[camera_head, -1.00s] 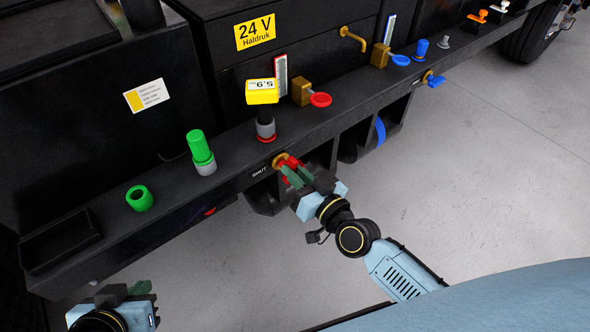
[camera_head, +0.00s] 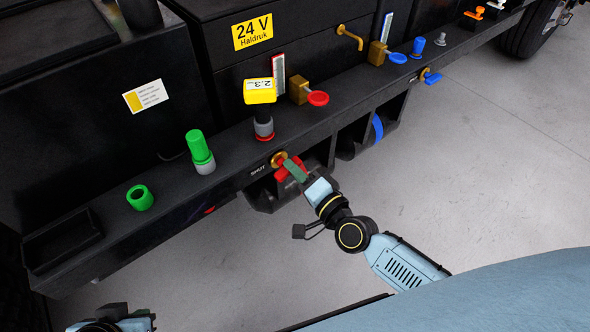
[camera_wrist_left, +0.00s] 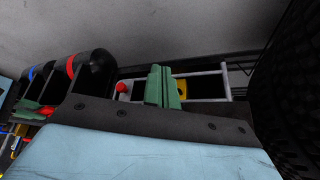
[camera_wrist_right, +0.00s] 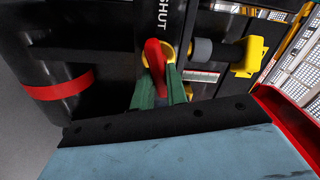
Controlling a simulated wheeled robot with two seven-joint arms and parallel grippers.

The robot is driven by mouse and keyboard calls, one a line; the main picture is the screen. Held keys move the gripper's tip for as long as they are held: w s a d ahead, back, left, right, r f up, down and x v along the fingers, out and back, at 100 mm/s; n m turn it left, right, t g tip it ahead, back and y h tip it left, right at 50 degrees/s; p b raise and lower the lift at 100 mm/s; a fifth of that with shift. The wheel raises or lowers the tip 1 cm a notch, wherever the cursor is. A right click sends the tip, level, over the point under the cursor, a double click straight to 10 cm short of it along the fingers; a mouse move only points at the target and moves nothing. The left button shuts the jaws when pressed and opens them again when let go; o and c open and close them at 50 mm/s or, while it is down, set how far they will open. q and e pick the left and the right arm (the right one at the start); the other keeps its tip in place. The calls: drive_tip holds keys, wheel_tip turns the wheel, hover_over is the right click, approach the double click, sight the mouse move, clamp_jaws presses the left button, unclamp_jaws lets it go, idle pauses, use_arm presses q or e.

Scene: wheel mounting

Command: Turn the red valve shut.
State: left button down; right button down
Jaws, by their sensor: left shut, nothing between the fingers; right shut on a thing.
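The red valve handle (camera_head: 283,174) sits on a brass fitting (camera_head: 278,159) on the front of the black rail, beside a white SHUT label (camera_head: 258,171). My right gripper (camera_head: 296,169) is shut on the red handle. In the right wrist view the handle (camera_wrist_right: 153,56) stands between its green fingers (camera_wrist_right: 158,92), in front of the brass, with the SHUT lettering (camera_wrist_right: 163,14) just above. My left gripper is mostly cut off at the lower left of the head view (camera_head: 112,318). In the left wrist view its green fingers (camera_wrist_left: 163,86) are together and empty.
Above the valve stands a yellow gauge (camera_head: 260,91) reading about 2.3. Green couplings (camera_head: 200,150) stand to its left. Red-capped (camera_head: 318,98) and blue-capped (camera_head: 397,58) brass fittings and a blue valve (camera_head: 432,78) are to the right. Open grey floor (camera_head: 470,180) lies in front.

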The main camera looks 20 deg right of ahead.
use_arm(q)
drive_tip(key=shift+w+d+r+t+h, duration=0.2)
drive_tip(key=shift+w+r+t, duration=0.15)
drive_tip(key=shift+w, duration=0.25)
drive_tip(key=shift+w+d+r+t+h, duration=0.1)
drive_tip(key=shift+w+d+r+t, duration=0.1)
drive_tip(key=shift+w+t, duration=0.3)
use_arm(e)
drive_tip(key=shift+f+m, duration=0.15)
drive_tip(key=shift+m, duration=1.75)
drive_tip(key=c, duration=1.4)
unclamp_jaws()
use_arm(q)
drive_tip(key=shift+s+f, duration=0.1)
